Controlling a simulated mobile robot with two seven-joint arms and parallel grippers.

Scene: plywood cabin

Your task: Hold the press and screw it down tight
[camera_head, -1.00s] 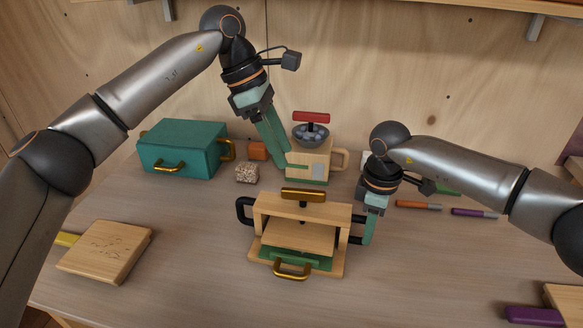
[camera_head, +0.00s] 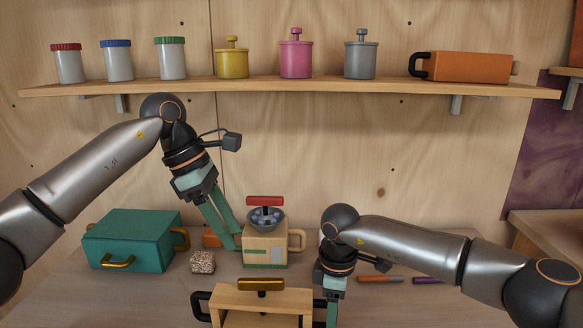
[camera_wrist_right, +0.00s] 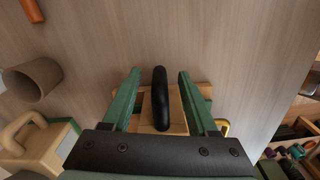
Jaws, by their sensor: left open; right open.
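The wooden press (camera_head: 228,302) stands at the bottom centre of the head view, its lower part cut off. A brass screw handle (camera_head: 261,285) sits on top. A black handle (camera_head: 201,308) is on its left side. My right gripper (camera_head: 331,312) is at the press's right side; in the right wrist view its open fingers (camera_wrist_right: 159,76) lie on both sides of the black right handle (camera_wrist_right: 160,108), with gaps beside it. My left gripper (camera_head: 234,243) is open, pointing down beside the wooden grinder, behind and left of the press; whether it touches the grinder is unclear.
The wooden grinder (camera_head: 266,252) with a red crank stands behind the press. A teal box (camera_head: 128,238) and a speckled block (camera_head: 203,262) are to its left. Orange and purple pens (camera_head: 380,279) lie right. A shelf (camera_head: 290,87) with jars and pots runs above.

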